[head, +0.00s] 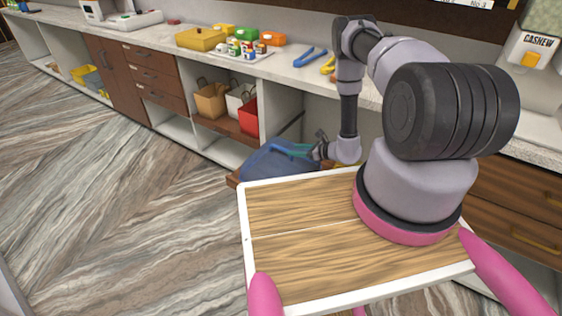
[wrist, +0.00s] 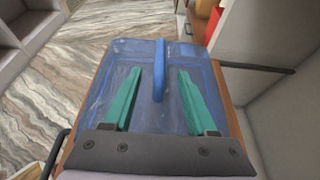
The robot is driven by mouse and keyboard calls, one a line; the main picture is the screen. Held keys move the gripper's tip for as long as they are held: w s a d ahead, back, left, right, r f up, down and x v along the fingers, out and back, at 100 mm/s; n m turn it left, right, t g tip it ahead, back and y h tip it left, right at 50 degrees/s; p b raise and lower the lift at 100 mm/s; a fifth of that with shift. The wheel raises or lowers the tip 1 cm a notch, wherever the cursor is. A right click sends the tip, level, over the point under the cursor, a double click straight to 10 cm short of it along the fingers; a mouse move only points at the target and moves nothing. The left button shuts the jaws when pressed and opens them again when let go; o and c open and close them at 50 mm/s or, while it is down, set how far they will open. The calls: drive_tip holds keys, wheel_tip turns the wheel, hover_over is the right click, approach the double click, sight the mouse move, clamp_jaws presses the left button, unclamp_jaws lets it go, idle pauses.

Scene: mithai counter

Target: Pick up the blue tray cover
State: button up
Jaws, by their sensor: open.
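The blue tray cover (wrist: 200,92) is a see-through blue lid with a raised blue handle (wrist: 159,70) along its middle. It lies on a brown wooden shelf or drawer. In the head view the cover (head: 262,164) is low by the counter front, partly hidden by my arm and my wooden top. My gripper (wrist: 157,75) is open above the cover, with one green finger on each side of the handle and a gap on both sides. In the head view my gripper (head: 292,151) reaches down to the cover.
The counter above holds a yellow box (head: 201,39), several small jars, blue tongs (head: 310,57) and a white scale. Paper bags (head: 211,100) and a red bag (head: 248,116) stand in the cubby left of the cover. A pale cabinet wall stands close to the right. The marble floor at left is clear.

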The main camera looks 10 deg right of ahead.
sight(281, 149)
drive_tip(key=x, duration=0.8)
drive_tip(key=shift+w+a+r, duration=0.1)
drive_tip(key=shift+w, duration=0.15)
clamp_jaws()
idle(1.1)
